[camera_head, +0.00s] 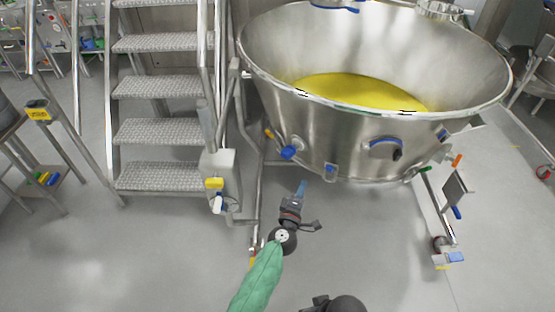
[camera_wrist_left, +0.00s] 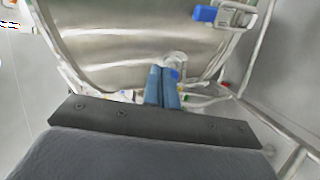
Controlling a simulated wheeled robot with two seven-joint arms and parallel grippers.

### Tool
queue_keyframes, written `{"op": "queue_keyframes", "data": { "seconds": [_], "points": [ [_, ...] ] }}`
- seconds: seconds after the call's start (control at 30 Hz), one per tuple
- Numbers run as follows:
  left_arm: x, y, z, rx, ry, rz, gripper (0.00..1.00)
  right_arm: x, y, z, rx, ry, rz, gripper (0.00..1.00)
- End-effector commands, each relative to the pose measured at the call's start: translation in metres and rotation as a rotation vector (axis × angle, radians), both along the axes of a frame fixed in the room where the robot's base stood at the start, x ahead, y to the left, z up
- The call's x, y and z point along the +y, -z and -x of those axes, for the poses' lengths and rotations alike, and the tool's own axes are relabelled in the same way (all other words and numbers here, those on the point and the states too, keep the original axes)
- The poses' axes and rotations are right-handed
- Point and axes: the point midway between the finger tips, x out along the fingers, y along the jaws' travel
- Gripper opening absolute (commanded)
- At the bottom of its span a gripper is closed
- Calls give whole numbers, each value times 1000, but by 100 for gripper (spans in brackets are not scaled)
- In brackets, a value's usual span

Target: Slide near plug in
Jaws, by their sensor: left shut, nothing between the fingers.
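A large steel bowl (camera_head: 300,118) holds yellow material. I cannot tell for certain which part is the near plug. A blue round fitting (camera_head: 288,152) sits low on the bowl's left side, and a small blue-marked fitting (camera_head: 330,171) is at its lower front edge. My left gripper (camera_head: 302,186) is just below and between these, with its blue fingers together and empty. In the left wrist view the fingers (camera_wrist_left: 162,88) point at the bowl's underside (camera_wrist_left: 140,60), near a pale round part (camera_wrist_left: 175,60). Whether they touch it is unclear.
Metal steps (camera_head: 158,130) and a post with a grey box (camera_head: 217,170) stand left of the bowl. A blue handle (camera_head: 386,143) is on the bowl's front. A frame leg (camera_head: 436,210) stands at right. The floor in front is open.

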Motion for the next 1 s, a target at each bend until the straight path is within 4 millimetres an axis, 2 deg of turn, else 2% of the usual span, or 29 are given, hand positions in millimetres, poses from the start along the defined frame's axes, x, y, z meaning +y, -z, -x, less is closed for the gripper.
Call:
{"op": "queue_keyframes", "data": {
  "seconds": [0.1,0.2,0.33,0.57,1.0],
  "points": [
    [31,16,-9,64,-168,69,0,1,0,-3,-13,3,-7,95],
    [53,22,-11,98,-283,103,0,2,-1,-5,-26,6,-13,95],
    [72,26,-11,115,-383,106,0,2,-2,-6,-34,9,-16,95],
    [80,26,-18,116,-423,90,0,2,-3,-7,-37,10,-16,95],
    [86,25,-81,114,-421,89,0,-3,-10,-5,-23,13,-3,95]
  ]
}}
